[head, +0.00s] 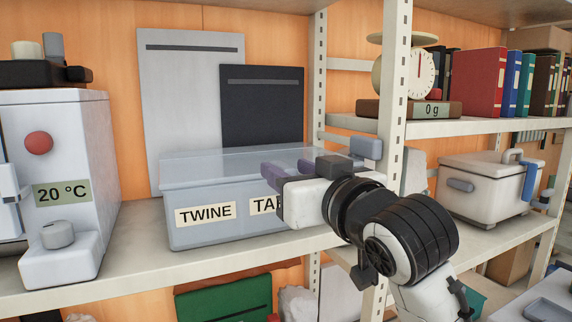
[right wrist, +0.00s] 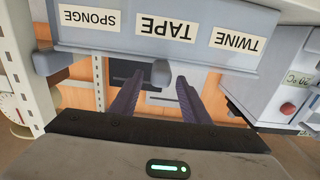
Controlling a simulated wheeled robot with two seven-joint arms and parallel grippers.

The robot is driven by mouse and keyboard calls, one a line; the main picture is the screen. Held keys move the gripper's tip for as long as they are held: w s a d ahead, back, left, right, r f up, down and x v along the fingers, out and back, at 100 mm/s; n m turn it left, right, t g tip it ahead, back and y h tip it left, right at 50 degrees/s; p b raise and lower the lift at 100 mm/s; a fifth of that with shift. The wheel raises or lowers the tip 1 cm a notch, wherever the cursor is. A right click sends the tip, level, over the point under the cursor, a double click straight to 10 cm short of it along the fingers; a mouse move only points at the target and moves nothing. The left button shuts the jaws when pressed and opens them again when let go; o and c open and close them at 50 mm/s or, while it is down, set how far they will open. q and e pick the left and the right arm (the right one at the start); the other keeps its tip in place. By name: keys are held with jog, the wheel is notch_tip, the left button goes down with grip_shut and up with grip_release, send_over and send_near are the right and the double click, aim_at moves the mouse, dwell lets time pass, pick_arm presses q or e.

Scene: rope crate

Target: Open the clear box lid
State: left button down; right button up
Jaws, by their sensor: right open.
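The clear box (head: 190,231) stands on the shelf with TWINE and TAPE labels on its front; a SPONGE label also shows in the right wrist view. Its pale see-through lid (head: 200,160) looks shut. My right gripper (head: 270,172) is at the box's front, near the upper edge, with its purple fingers apart and empty. It hides the right part of the box in the head view. In the right wrist view, which is upside down, a grey tab (right wrist: 161,73) on the box lies between the fingertips; I cannot tell whether they touch it. My left gripper is out of view.
A white device (head: 80,130) reading 20 °C stands left of the box. Grey and black panels (head: 262,110) lean behind it. A shelf post (head: 394,90) rises at the right, with a scale (head: 410,75) and a white cooler (head: 485,185) beyond.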

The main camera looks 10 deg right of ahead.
jog(key=shift+x, duration=0.9)
grip_shut()
jog(key=shift+r, duration=0.15)
